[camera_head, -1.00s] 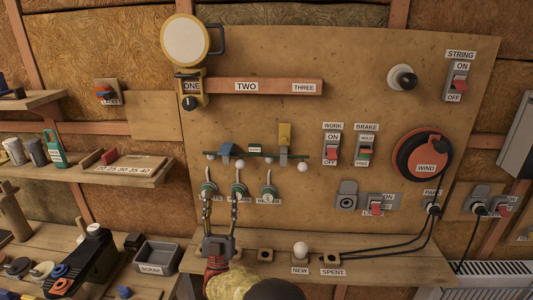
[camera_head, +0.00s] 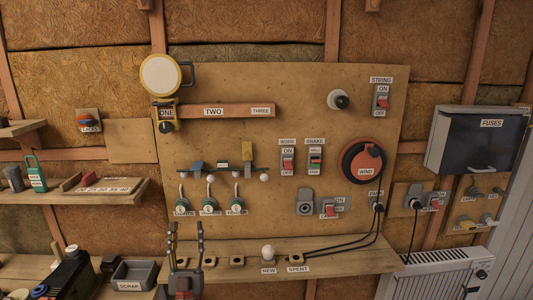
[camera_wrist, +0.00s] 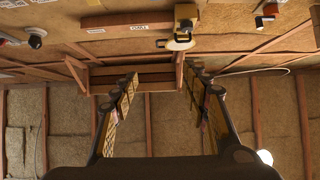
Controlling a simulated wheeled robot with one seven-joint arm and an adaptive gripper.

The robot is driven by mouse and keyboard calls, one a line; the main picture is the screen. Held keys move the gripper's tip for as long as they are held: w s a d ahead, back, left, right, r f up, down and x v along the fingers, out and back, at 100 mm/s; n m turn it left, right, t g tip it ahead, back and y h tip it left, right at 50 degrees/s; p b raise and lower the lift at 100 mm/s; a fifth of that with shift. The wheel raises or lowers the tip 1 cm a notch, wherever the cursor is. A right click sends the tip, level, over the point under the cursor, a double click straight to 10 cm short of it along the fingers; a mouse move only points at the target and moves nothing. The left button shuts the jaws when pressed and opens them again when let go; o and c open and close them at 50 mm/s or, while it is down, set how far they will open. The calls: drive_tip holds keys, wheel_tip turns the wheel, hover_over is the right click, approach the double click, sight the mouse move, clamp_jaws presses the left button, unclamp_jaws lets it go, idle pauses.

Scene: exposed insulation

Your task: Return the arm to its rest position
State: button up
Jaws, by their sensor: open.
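My gripper (camera_head: 186,228) is low in the head view, in front of the wooden ledge below the board. Its two fingers point up and stand apart, with nothing between them. In the wrist view my gripper (camera_wrist: 160,98) also shows open and empty. Beyond its fingers are a wooden beam frame and insulated wall panels, and the board's things appear along the top edge. Most of my arm is out of the head view.
The tool board (camera_head: 285,115) carries switches, a red WIND reel (camera_head: 364,161) and green-based hooks (camera_head: 209,203). The ledge (camera_head: 330,262) holds a white bulb (camera_head: 268,252). A SCRAP bin (camera_head: 133,274) is at left. A radiator (camera_head: 440,275) and FUSES box (camera_head: 482,138) are at right.

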drive_tip(key=w+d+r+n+g+y+p, duration=0.25)
drive_tip(key=w+d+r+g, duration=0.4)
drive_tip(key=w+r, duration=0.45)
drive_tip(key=s+d+r+g+h+p, duration=0.15)
drive_tip(key=s+d+g, duration=0.3)
drive_tip(key=d, duration=0.45)
drive_tip(key=s+d+r+g, duration=0.25)
drive_tip(key=s+d, duration=0.35)
drive_tip(key=d, duration=0.4)
drive_tip(key=s+d+f+m+g+h+p, duration=0.1)
drive_tip(key=s+d+f+g, duration=0.2)
drive_tip(key=s, duration=0.9)
drive_tip(key=s+d+f+m+g+h+p, duration=0.1)
drive_tip(key=s+d+f+g, duration=0.2)
drive_tip(key=s+d+f, duration=0.2)
drive_tip(key=s+d+f+m+g+h+p, duration=0.1)
drive_tip(key=s+d+f+g, duration=0.3)
drive_tip(key=s, duration=1.5)
drive_tip(key=d+f, duration=0.1)
drive_tip(key=d, duration=0.3)
drive_tip(key=shift+d+m+h, duration=0.3)
drive_tip(key=shift+m, duration=0.05)
